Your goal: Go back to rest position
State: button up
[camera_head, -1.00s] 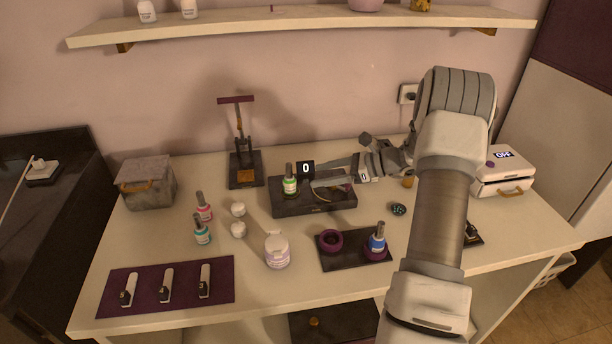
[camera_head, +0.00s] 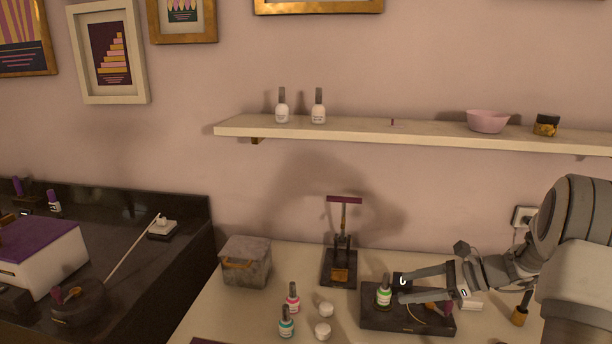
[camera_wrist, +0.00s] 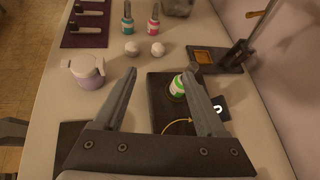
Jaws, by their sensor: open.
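My gripper (camera_head: 403,286) is open, with its two fingers apart and nothing between them that it grips. It hangs over the dark tray (camera_head: 378,320) on the white table. In the wrist view my gripper (camera_wrist: 160,88) shows both fingers spread. A green polish bottle (camera_head: 384,293) with a grey cap stands upright on the tray's left part, close to the fingertips. In the wrist view the green bottle (camera_wrist: 178,88) shows beside the right finger. Whether a finger touches it, I cannot tell.
A grey box (camera_head: 246,262) and a small stand (camera_head: 341,262) are at the table's back. Pink (camera_head: 293,298) and teal (camera_head: 287,322) bottles stand left of the tray, beside white jars (camera_head: 326,309). A shelf (camera_head: 380,133) hangs above. A dark counter (camera_head: 150,262) is at the left.

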jog(key=s+a+r+n+g+h+p, duration=0.2)
jog(key=s+a+r+n+g, duration=0.1)
jog(key=s+a+r+n, duration=0.4)
jog(key=s+a+r+n+t+h+p, duration=0.1)
jog(key=s+a+r+n+h+p, duration=0.1)
jog(key=s+r+n, duration=0.5)
jog(key=s+a+r+n+t+h+p, duration=0.2)
jog(key=s+r+n+h, duration=0.4)
jog(key=s, duration=0.7)
jog(key=shift+s+a+r+n+h+p, duration=0.35)
jog(key=shift+r+n+h+p, duration=0.05)
jog(key=shift+r+n+p, duration=0.55)
